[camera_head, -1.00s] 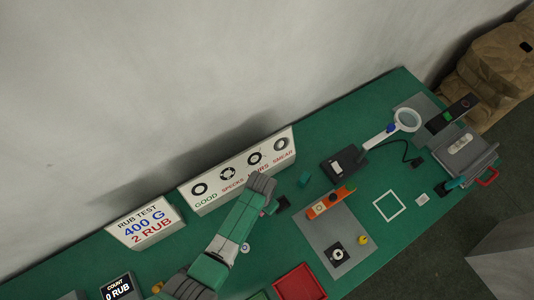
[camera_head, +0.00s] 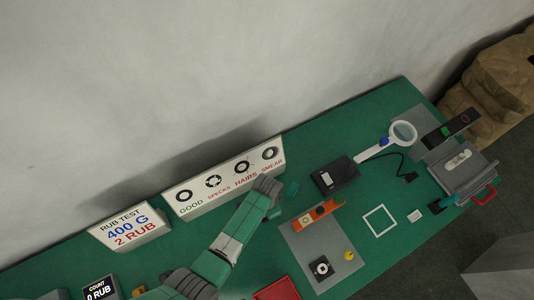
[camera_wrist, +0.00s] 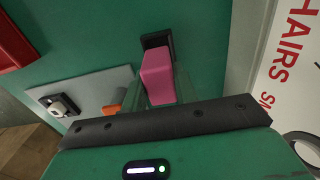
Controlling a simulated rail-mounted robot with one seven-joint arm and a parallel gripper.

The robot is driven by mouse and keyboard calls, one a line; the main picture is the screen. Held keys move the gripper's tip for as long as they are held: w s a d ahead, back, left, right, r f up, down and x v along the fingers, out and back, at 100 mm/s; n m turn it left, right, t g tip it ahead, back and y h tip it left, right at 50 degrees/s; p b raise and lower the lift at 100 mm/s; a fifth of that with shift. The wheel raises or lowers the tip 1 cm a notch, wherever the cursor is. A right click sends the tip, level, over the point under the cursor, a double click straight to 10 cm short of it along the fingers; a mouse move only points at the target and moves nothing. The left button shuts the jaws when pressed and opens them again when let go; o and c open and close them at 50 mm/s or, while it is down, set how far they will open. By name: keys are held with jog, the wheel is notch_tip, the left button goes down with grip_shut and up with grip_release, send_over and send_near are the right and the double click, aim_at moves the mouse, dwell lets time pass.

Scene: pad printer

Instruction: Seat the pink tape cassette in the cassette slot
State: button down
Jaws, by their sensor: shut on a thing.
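The pink tape cassette (camera_wrist: 158,78) is in the wrist view, between the pale see-through fingers of my gripper (camera_wrist: 160,90), which is shut on it. A black holder (camera_wrist: 156,39), which looks like the cassette slot, is just beyond the cassette's far end. The cassette overlaps the holder's near edge in the picture; I cannot tell whether it touches or enters it. In the head view my gripper (camera_head: 268,187) is low over the bench in front of the white sign board; the cassette is hidden there.
The white board (camera_head: 225,182) with ring marks stands close to my gripper. A grey mat (camera_head: 308,247) bears an orange block (camera_head: 318,214) and a black-and-white piece. A red tray (camera_head: 277,290) is at the front. A black box (camera_head: 335,176) and magnifier (camera_head: 403,133) are at right.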

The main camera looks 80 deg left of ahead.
jog(key=shift+f+b, duration=1.65)
jog(key=shift+f, duration=0.5)
jog(key=shift+f, duration=0.2)
jog(key=c, duration=1)
grip_release()
notch_tip(320, 180, up, 8)
jog(key=shift+f+p, duration=0.1)
jog(key=shift+p, duration=0.45)
jog(key=shift+w, duration=0.1)
